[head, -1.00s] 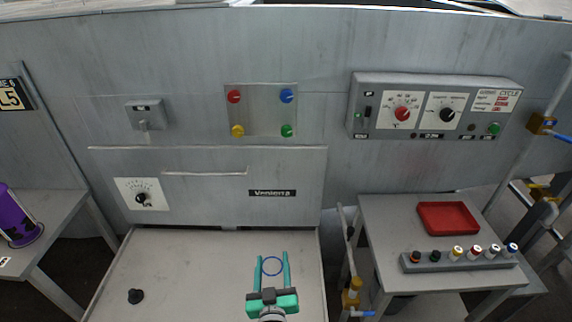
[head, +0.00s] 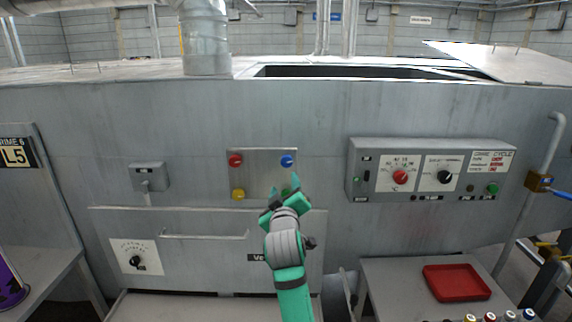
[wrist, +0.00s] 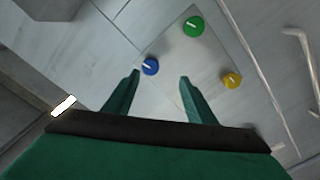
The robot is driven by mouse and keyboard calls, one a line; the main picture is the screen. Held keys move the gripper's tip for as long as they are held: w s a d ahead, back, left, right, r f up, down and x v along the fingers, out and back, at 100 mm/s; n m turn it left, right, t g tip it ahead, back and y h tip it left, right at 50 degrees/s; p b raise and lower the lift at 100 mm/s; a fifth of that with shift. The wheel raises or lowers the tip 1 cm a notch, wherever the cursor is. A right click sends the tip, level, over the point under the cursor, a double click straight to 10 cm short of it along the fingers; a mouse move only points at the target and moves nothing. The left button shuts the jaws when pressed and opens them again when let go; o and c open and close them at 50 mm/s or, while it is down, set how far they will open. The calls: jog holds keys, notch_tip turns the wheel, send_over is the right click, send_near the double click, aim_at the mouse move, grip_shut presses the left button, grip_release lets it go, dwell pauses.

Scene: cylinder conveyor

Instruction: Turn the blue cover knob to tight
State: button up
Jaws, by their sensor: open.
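The blue cover knob (head: 287,160) is at the upper right of a square metal plate (head: 262,158) on the machine's front. In the wrist view the blue knob (wrist: 150,66) shows a white pointer line, near the left fingertip. My gripper (head: 283,186) is open and empty, raised in front of the plate just below the blue knob. In the wrist view my gripper (wrist: 160,76) has its fingers spread, with the blue knob beyond the tips, off to the left of their middle. I cannot tell the distance to the knob, nor read a tight mark.
A red knob (head: 235,160) and a yellow knob (head: 238,194) are on the plate's left. The green knob (wrist: 194,27) is mostly hidden behind my gripper in the head view. A control box (head: 430,172) juts out at right. A drawer handle (head: 204,236) is below left.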

aim_at(286, 162)
jog(key=w+r, duration=0.1)
jog(key=w, duration=0.6)
jog(key=w+r, duration=0.1)
jog(key=w, duration=0.3)
jog(key=shift+w+d+r, duration=0.15)
jog(key=shift+d+r, duration=0.05)
jog(key=shift+r, duration=0.1)
jog(key=c, duration=1)
